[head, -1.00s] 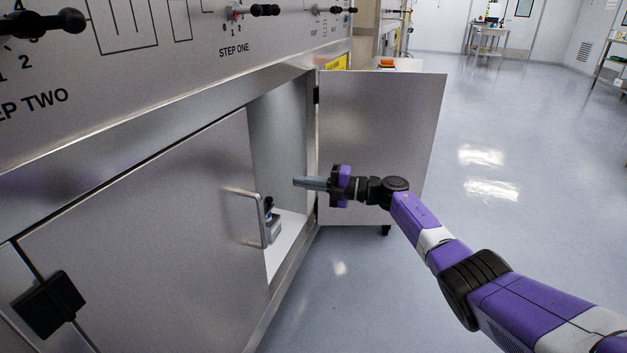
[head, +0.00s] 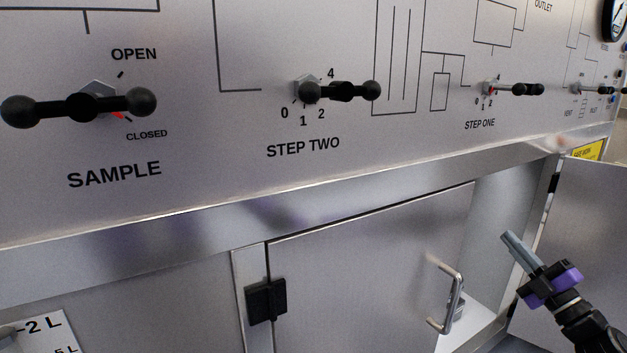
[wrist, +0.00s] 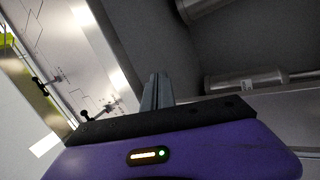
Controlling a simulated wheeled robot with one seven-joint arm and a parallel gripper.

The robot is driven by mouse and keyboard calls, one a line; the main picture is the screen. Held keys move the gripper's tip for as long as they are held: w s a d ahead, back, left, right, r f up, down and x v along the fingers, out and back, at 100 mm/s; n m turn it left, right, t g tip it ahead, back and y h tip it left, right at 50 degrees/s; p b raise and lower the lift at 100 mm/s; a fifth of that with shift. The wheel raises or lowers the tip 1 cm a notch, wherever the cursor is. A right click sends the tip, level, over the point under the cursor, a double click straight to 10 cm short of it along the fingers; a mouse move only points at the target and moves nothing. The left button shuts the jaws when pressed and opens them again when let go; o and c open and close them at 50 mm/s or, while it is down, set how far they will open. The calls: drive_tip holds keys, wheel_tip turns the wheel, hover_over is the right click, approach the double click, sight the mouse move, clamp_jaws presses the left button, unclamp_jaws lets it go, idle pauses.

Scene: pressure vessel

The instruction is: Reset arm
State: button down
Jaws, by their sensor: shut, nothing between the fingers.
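My gripper (head: 508,238) is at the lower right of the head view, in front of the opening between the two cabinet doors. Its grey fingers point up and to the left and are together, with nothing between them. In the wrist view the shut fingers (wrist: 155,91) stand beyond the purple gripper body. Most of my arm is out of the head view, past the lower right corner.
The left cabinet door (head: 360,270) has a bar handle (head: 455,300) close to my gripper. The right door (head: 590,240) stands open. Valve handles (head: 340,91) line the panel above. Metal cylinders (wrist: 245,82) show in the wrist view.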

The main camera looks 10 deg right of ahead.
drive_tip(key=s+a+f+m+h, duration=0.6)
drive_tip(key=s+a+m, duration=0.4)
drive_tip(key=s, duration=0.1)
drive_tip(key=s+a+f+m+h, duration=0.6)
drive_tip(key=s+a+m, duration=0.3)
drive_tip(key=s+a, duration=0.15)
drive_tip(key=s+a+f+g+y, duration=0.1)
drive_tip(key=s+a+g+y, duration=0.15)
drive_tip(key=s, duration=0.75)
drive_tip(key=s+a+f+n+g+y, duration=0.15)
drive_tip(key=s+a, duration=0.25)
drive_tip(key=s, duration=0.5)
drive_tip(key=s+a+f+m+g+y, duration=0.1)
drive_tip(key=s+a+g+y, duration=0.2)
drive_tip(key=s, duration=0.7)
wheel_tip(320, 180, up, 29)
drive_tip(key=h+p, duration=0.1)
drive_tip(key=p, duration=2.8)
drive_tip(key=shift+a, duration=0.25)
drive_tip(key=shift+d+f, duration=0.1)
